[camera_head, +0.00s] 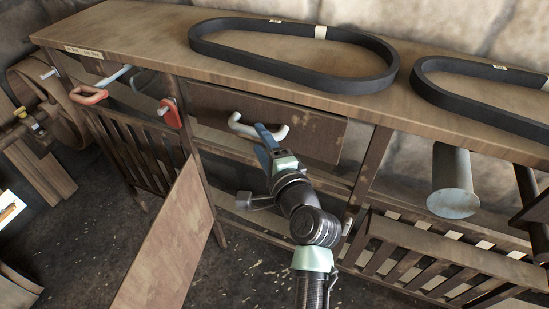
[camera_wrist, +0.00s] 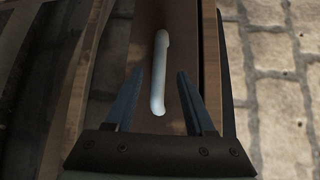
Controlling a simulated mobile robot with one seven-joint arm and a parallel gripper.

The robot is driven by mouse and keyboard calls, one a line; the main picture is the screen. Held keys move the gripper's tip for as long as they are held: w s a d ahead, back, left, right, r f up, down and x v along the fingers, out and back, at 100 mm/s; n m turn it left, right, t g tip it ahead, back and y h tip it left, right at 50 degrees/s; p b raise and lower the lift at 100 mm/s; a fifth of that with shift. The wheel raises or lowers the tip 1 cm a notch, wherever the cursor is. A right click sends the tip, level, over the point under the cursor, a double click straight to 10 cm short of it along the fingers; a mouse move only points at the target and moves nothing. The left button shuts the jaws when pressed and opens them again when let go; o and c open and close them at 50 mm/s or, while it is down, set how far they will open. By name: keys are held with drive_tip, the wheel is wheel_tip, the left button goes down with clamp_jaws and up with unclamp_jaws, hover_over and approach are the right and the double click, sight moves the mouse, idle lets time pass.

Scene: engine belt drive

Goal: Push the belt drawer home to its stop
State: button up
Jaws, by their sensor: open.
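The belt drawer (camera_head: 315,135) is a worn brown wooden front below the bench top. Its pale bar handle (camera_head: 240,127) shows left of the front's middle. My gripper (camera_head: 266,135) is at the handle, its blue fingers overlapping the handle's right part in the head view. In the wrist view the two fingers of my gripper (camera_wrist: 160,78) are apart, with the pale handle (camera_wrist: 160,70) showing between them, not gripped. I cannot tell whether a finger touches the handle or the drawer front. How far the drawer stands out is hard to tell.
The bench top (camera_head: 150,35) carries two black belts (camera_head: 290,72). A leaning board (camera_head: 170,245) stands left of my arm. Red-handled parts (camera_head: 171,112) hang at the left post. A grey cylinder (camera_head: 452,185) juts out at right, above a slatted rack (camera_head: 420,255).

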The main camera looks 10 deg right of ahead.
drive_tip(key=v, duration=0.7)
drive_tip(key=shift+s, duration=0.35)
drive_tip(key=shift+d+r, duration=0.1)
drive_tip(key=w+a+r+n+t+p, duration=0.1)
drive_tip(key=a+r+n+p, duration=0.15)
drive_tip(key=r, duration=0.75)
drive_tip(key=w+a+r+n+t+p, duration=0.15)
drive_tip(key=r+n, duration=0.25)
drive_tip(key=r, duration=0.5)
drive_tip(key=s+a+r+n+t+h+p, duration=0.1)
drive_tip(key=s+r, duration=0.4)
drive_tip(key=r, duration=0.7)
drive_tip(key=s+a+r+n+t+h+p, duration=0.1)
drive_tip(key=r+n, duration=0.5)
drive_tip(key=r, duration=0.6)
drive_tip(key=s+a+r+n+t+p, duration=0.3)
drive_tip(key=s+r, duration=0.5)
drive_tip(key=r, duration=0.5)
drive_tip(key=n+t+p, duration=0.1)
drive_tip(key=t+p, duration=0.1)
drive_tip(key=t, duration=0.1)
drive_tip(key=shift+s+a+t+h, duration=0.3)
drive_tip(key=shift+s+t+h, duration=0.05)
drive_tip(key=shift+s+h, duration=0.05)
